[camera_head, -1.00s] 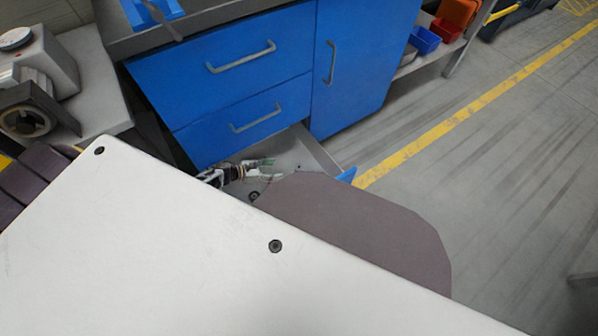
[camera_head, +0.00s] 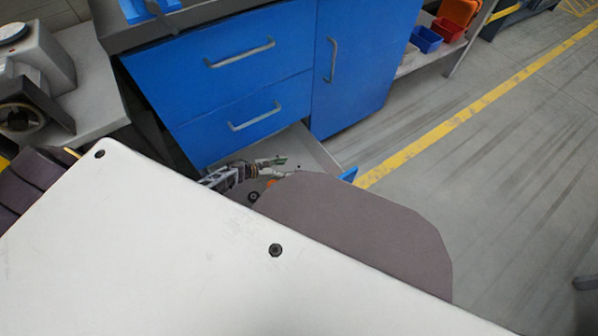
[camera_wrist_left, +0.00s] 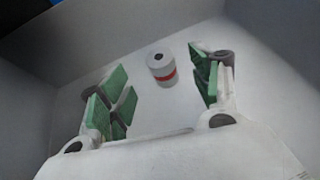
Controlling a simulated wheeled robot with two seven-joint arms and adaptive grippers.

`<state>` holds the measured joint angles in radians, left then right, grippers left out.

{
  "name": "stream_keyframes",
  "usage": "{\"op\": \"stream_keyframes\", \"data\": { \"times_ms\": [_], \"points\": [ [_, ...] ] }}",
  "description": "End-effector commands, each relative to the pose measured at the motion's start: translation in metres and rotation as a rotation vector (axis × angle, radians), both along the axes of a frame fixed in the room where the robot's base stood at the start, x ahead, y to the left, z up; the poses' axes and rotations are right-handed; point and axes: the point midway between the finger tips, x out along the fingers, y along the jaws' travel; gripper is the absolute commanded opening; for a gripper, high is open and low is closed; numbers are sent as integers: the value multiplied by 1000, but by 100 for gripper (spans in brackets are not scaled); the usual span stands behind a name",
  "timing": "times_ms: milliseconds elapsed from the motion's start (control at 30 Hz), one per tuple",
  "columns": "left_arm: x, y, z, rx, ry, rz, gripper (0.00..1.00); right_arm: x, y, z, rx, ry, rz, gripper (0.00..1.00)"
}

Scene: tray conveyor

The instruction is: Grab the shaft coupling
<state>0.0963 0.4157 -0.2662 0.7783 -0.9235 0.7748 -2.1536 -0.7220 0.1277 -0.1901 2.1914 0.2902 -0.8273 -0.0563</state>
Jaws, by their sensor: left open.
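The shaft coupling (camera_wrist_left: 162,68) is a small pale grey cylinder with a red band. In the left wrist view it lies on the floor of the open drawer (camera_wrist_left: 75,60), ahead of my gripper. My left gripper (camera_wrist_left: 158,82) is open and empty, with green pads on either side of the line to the coupling. In the head view my left gripper (camera_head: 268,167) reaches into the open bottom drawer (camera_head: 318,150). I cannot make out the coupling for certain there. My right gripper is not in view.
A blue cabinet (camera_head: 235,85) with two shut drawers and a door (camera_head: 365,65) stands above and beside the open drawer. The drawer's walls are close around the gripper. Blue (camera_head: 425,39) and red (camera_head: 447,29) bins sit on a shelf at upper right.

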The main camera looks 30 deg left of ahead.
Motion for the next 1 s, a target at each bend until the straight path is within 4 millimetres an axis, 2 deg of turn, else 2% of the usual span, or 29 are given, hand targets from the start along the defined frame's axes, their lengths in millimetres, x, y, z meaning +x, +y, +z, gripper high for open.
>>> {"op": "stream_keyframes", "data": {
  "times_ms": [233, 767, 1000],
  "points": [
    [15, -13, -10, 1, -1, 0, 64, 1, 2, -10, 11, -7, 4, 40],
    [18, -16, -12, 0, 0, 1, 64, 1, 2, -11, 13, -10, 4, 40],
    [29, -24, -18, -1, -2, 1, 64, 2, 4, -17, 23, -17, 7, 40]
  ]
}}
